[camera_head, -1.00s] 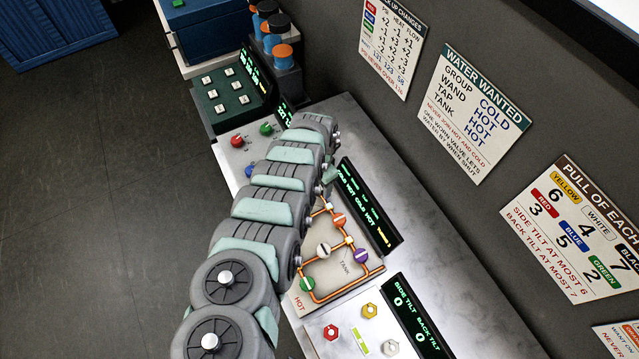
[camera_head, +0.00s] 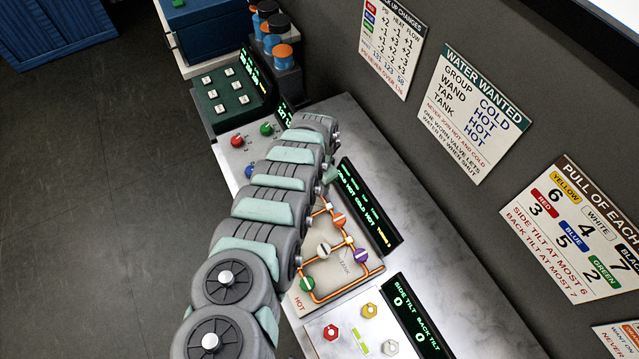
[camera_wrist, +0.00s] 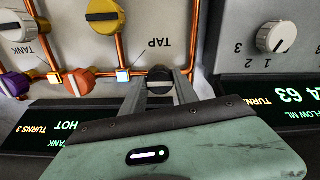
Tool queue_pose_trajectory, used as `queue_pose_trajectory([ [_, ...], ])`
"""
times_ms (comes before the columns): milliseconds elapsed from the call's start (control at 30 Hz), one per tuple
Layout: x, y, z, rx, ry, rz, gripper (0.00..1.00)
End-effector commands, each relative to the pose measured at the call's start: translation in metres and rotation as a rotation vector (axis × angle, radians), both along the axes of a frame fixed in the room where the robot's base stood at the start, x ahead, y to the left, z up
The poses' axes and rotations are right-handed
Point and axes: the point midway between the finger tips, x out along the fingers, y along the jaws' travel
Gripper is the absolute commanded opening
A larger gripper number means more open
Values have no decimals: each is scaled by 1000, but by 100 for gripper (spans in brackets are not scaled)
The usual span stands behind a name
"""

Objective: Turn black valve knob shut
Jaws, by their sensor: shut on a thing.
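The black valve knob (camera_wrist: 160,80) shows in the wrist view at the pipe panel's edge, below the upside-down TAP label. A pale bar crosses its face from side to side. My gripper (camera_wrist: 163,78) has one finger on each side of the knob and is shut on it. In the head view my arm hides the black knob and most of my gripper.
Copper pipes join orange (camera_head: 339,220), white (camera_head: 323,250), purple (camera_head: 361,256) and green (camera_head: 307,284) knobs on the panel. A yellow knob (camera_wrist: 104,16) is near the TAP label. A grey dial (camera_wrist: 276,37) stands right of my gripper. A lit display (camera_head: 370,206) borders the panel.

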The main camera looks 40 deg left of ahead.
Motion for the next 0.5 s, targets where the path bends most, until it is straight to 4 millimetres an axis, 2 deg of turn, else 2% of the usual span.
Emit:
queue_pose_trajectory([
  [267,0,-1,1,0,1,91,0],
  [500,1,-2,1,1,0,279,0],
])
